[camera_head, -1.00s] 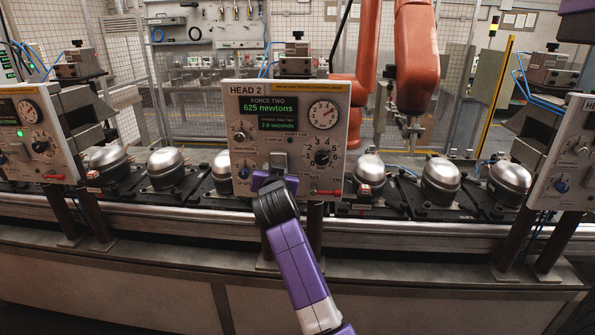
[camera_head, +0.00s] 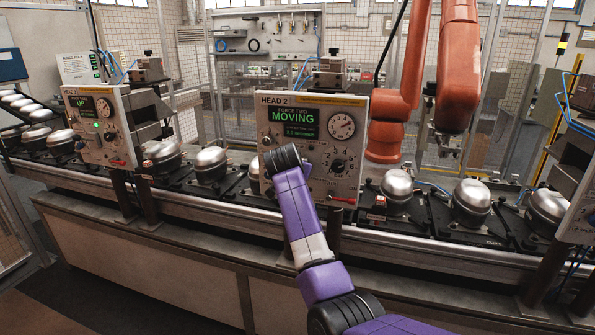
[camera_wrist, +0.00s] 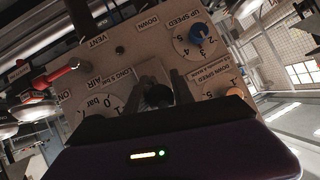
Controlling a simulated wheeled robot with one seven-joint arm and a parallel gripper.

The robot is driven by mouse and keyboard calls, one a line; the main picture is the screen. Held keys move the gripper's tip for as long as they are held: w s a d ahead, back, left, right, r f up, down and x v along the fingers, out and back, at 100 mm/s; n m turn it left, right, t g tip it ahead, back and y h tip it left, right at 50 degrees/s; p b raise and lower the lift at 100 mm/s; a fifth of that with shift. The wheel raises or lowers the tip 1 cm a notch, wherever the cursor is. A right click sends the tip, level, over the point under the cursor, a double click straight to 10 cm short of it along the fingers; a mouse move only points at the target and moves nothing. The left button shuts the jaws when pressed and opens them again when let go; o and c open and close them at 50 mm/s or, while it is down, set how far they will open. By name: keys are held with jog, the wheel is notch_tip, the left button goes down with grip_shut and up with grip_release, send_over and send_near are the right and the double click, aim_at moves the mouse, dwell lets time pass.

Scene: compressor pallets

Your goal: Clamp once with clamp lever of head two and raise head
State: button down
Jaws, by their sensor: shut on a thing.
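The head two panel (camera_head: 350,100) is a pale box whose green screen (camera_head: 292,117) reads "MOVING". In the head view my purple arm crosses its lower left, and my gripper is hidden behind the wrist. The wrist view shows my gripper (camera_wrist: 163,84) close in front of the panel face, its two grey fingers on either side of the clamp lever's dark round knob (camera_wrist: 158,95). The gripper is shut on it. The lever's shaft and its exact position are mostly hidden. Dials labelled up speed (camera_wrist: 196,38) and down speed are nearby.
A red-handled air valve (camera_wrist: 68,72) sits at the panel's edge, also in the head view (camera_head: 342,200). Silver compressors (camera_head: 397,185) stand on pallets along the conveyor. Another head panel (camera_head: 100,135) stands left. An orange robot arm (camera_head: 398,95) is behind.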

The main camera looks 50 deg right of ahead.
jog(key=shift+w+a, duration=0.15)
jog(key=c, duration=1.1)
grip_release()
jog(key=b+v, duration=0.2)
jog(key=v, duration=0.5)
jog(key=shift+s+a+r, duration=0.2)
jog(key=shift+s, duration=0.05)
